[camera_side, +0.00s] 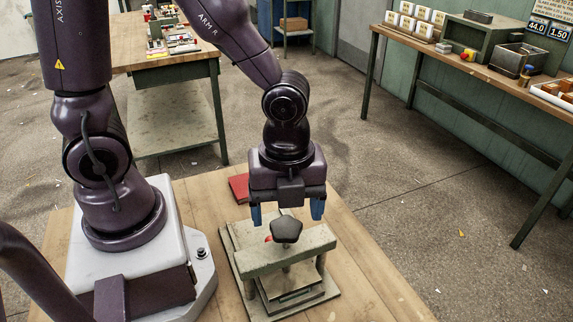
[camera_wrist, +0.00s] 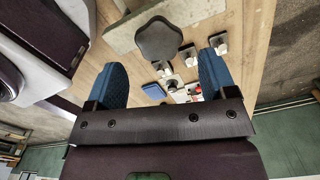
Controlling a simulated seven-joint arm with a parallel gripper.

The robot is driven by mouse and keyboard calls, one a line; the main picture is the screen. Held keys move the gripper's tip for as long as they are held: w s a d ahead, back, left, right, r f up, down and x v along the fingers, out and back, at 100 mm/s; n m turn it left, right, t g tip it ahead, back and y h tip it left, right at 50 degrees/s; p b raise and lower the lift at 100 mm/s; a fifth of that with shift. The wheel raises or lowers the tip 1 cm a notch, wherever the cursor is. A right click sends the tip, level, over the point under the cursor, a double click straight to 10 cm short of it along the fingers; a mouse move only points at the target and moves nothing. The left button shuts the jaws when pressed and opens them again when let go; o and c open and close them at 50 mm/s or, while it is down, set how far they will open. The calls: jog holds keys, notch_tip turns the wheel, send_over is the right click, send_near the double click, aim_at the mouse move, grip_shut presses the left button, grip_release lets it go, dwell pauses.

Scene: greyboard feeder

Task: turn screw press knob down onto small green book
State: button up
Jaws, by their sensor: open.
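The screw press (camera_side: 317,241) stands on the wooden table, with a grey crossbar and a dark lobed knob (camera_side: 286,231) above its middle. The knob also shows in the wrist view (camera_wrist: 159,40), ahead of the fingertips and roughly between their lines. My gripper (camera_side: 287,221) is open above the press, pointing down, with one blue finger on each side of the knob. In the wrist view my gripper (camera_wrist: 163,59) has nothing between its fingers.
A red book (camera_side: 239,187) lies on the table behind the press. A bench (camera_side: 165,57) with small items stands at the back, and another bench (camera_side: 450,60) at the right. The wooden table is bare to the right of the press.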

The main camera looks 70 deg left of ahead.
aim_at(287, 228)
notch_tip(287, 228, up, 10)
jog(key=shift+f, duration=0.25)
jog(key=s+a+r+n+t, duration=0.1)
jog(key=a+n, duration=0.4)
jog(key=n, duration=0.5)
jog(key=s+a+r+n+t, duration=0.2)
jog(key=a+r+n+t, duration=0.2)
jog(key=n, duration=0.7)
jog(key=shift+s+a+r+t, duration=0.15)
jog(key=shift+a+r+t, duration=0.15)
jog(key=shift+a+r, duration=0.45)
